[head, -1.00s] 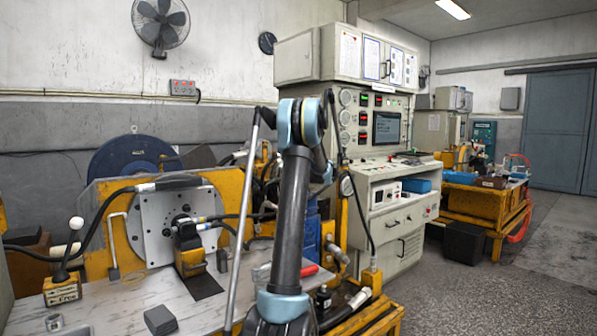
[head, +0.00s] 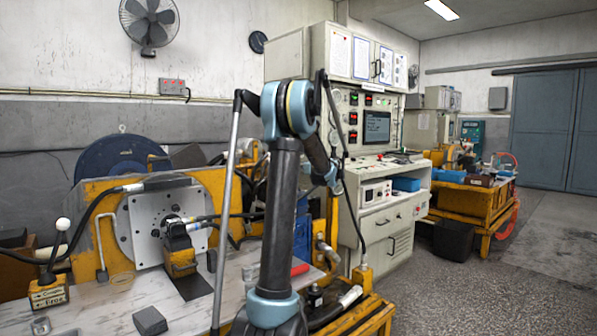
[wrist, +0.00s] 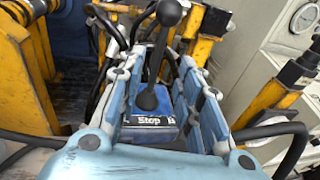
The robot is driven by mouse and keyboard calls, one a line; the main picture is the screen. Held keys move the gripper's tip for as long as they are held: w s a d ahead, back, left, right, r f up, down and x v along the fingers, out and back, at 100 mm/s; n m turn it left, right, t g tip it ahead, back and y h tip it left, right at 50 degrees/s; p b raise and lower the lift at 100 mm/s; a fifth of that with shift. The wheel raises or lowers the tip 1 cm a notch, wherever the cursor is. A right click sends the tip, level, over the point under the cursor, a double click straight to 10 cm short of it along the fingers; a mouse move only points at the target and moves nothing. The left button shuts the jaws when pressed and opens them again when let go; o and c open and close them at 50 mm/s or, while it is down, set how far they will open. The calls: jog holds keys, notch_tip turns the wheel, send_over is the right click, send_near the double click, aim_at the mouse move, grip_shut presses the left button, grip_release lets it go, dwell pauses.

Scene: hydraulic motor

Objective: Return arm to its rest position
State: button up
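My gripper (wrist: 164,62) fills the lower part of the wrist view. Its two blue-grey fingers stand apart, with a clear gap between them. A black lever (wrist: 150,98) with a round knob, on a blue and black base marked "Stop" (wrist: 150,122), shows in this gap. I see no finger closed on the lever; whether it lies between the fingers or beyond them is hard to tell. In the head view my arm (head: 280,210) rises upright, and its upper link bends down to the right. My gripper is hidden there.
A workbench (head: 110,305) on the left carries a motor plate (head: 150,215), a lever box (head: 48,292) and a grey block (head: 150,321). A control cabinet (head: 375,215) stands behind my arm. Yellow posts (wrist: 285,80) and black hoses lie close around my gripper.

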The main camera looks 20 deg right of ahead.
dwell(0.3)
jog(key=s+a+f+n+g+y, duration=0.15)
jog(key=s+a+n, duration=0.3)
jog(key=a, duration=0.65)
jog(key=s+a+f+n+g+y, duration=0.1)
jog(key=s+a+n+g+y, duration=0.3)
jog(key=a, duration=0.6)
jog(key=s+a+f+n+g+h, duration=0.1)
jog(key=s+a+f+n, duration=0.2)
jog(key=s+a+n, duration=0.3)
jog(key=s+a+f+n+g+h, duration=0.1)
jog(key=s+a+f+n+g, duration=0.25)
jog(key=a, duration=0.55)
jog(key=s+a+f+n+g, duration=0.1)
jog(key=s+a+f+n, duration=0.15)
jog(key=s, duration=0.45)
jog(key=s+a+f+n+h, duration=0.1)
jog(key=s+a+f+n, duration=0.1)
jog(key=s+f+n, duration=0.3)
jog(key=s+a+f+n+g, duration=0.1)
jog(key=s+a+f+n, duration=0.15)
jog(key=s, duration=0.55)
jog(key=s+d+f+n+g+h, duration=0.1)
jog(key=s+f+n+h, duration=0.1)
jog(key=s+f, duration=0.3)
jog(key=s+d+f+n+g+h, duration=0.1)
jog(key=s+f+n, duration=0.4)
jog(key=s, duration=0.4)
jog(key=shift+s+d+f+g+h, duration=0.35)
jog(key=shift+s+d+g, duration=0.05)
